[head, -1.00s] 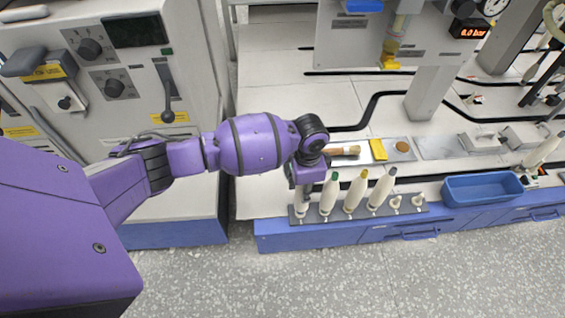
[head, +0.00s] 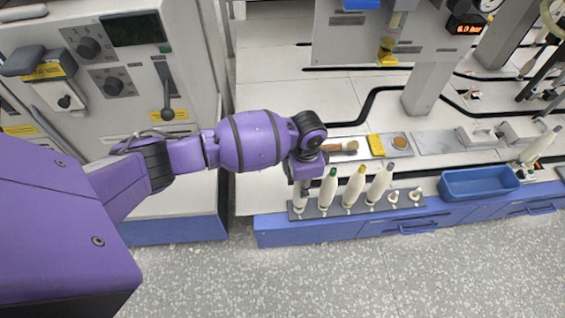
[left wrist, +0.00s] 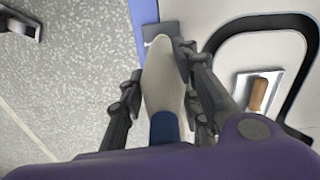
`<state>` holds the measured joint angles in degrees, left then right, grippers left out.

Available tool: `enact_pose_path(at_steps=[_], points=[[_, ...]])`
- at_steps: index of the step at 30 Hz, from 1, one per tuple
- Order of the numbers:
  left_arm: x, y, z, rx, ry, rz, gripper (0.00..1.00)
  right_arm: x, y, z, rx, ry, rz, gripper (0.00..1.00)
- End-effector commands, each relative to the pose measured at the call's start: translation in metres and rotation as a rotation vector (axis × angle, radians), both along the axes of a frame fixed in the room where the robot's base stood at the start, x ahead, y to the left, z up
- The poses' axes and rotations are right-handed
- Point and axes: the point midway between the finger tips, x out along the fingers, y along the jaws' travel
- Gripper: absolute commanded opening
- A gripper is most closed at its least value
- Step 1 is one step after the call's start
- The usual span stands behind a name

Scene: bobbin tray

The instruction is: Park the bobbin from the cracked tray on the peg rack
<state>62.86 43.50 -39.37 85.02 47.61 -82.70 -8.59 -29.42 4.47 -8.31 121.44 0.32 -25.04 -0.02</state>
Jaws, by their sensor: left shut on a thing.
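My left gripper (head: 300,190) points down at the left end of the peg rack (head: 408,206). It is shut on a pale bobbin (left wrist: 162,85) with a blue end, which is between the fingers in the left wrist view. In the head view the held bobbin (head: 299,204) is upright at the rack's leftmost place, partly hidden by the gripper. I cannot tell whether it is seated on a peg. Bobbins with a green tip (head: 328,190), a yellow tip (head: 354,188) and a grey-blue tip (head: 379,186) stand beside it. My right gripper is not in view.
Two bare pegs show at the rack's right. A blue tray (head: 480,183) stands further right; no crack is discernible. Another bobbin (head: 540,146) leans at the far right.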

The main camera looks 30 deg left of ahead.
Motion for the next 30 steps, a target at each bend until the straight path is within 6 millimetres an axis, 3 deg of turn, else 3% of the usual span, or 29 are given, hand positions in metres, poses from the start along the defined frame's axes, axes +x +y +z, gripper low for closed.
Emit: enact_pose_path(at_steps=[17, 18, 19, 30], points=[[0.002, -0.001, -0.010, -0.002, -0.004, -0.001, 0.02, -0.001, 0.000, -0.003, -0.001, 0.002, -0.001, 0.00], [0.002, -0.001, -0.010, -0.002, -0.004, -0.001, 0.33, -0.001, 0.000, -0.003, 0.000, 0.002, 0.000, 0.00], [0.002, -0.001, -0.010, -0.002, -0.004, -0.002, 0.37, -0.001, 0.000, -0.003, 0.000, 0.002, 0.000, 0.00], [0.002, -0.001, -0.010, -0.001, -0.003, -0.001, 0.39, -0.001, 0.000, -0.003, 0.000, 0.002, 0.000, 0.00]])
